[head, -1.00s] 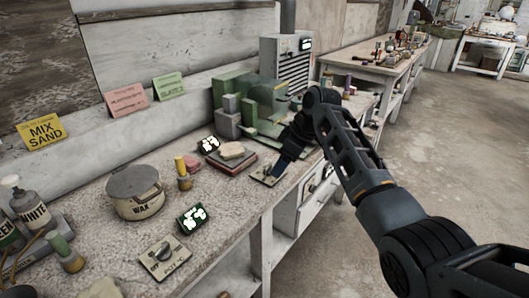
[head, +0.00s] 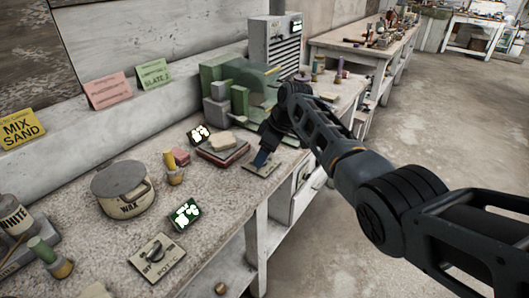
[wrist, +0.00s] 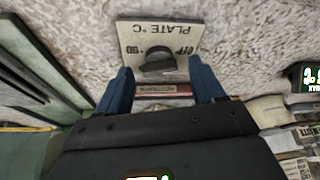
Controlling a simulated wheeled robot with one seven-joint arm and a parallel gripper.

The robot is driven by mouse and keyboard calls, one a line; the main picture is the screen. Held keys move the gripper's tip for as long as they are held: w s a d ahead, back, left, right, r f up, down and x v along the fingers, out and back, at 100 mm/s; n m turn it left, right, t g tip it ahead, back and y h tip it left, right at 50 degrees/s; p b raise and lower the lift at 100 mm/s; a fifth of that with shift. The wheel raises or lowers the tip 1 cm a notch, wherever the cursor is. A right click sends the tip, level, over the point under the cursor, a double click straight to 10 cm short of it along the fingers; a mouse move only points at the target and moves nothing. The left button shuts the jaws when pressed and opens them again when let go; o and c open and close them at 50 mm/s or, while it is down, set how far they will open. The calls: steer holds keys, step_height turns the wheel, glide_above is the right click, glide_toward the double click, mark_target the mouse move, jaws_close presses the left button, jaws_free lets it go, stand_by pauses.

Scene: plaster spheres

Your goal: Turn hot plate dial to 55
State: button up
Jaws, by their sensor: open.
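The hot plate dial (wrist: 160,60) is a dark knob on a cream panel (wrist: 184,32) marked "PLATE °C", with "OFF" and "90" upside down in the wrist view. In the head view the panel (head: 266,170) lies on the bench in front of the hot plate (head: 222,153), which carries a beige block (head: 221,138). My gripper (wrist: 163,85) is open, its blue fingers pointing toward the panel on either side of the knob; I cannot tell if they touch it. In the head view my gripper (head: 261,158) hides the knob. A lit display (head: 199,134) stands behind; its digits are unclear.
A second panel (head: 158,259), marked "POT °C", and another lit display (head: 185,214) stand nearer, by the wax pot (head: 122,190). Green machinery (head: 232,90) stands behind my gripper. The bench's front edge is close to the panel.

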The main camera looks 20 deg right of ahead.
steer(key=c, duration=1.1)
steer(key=shift+o, duration=0.2)
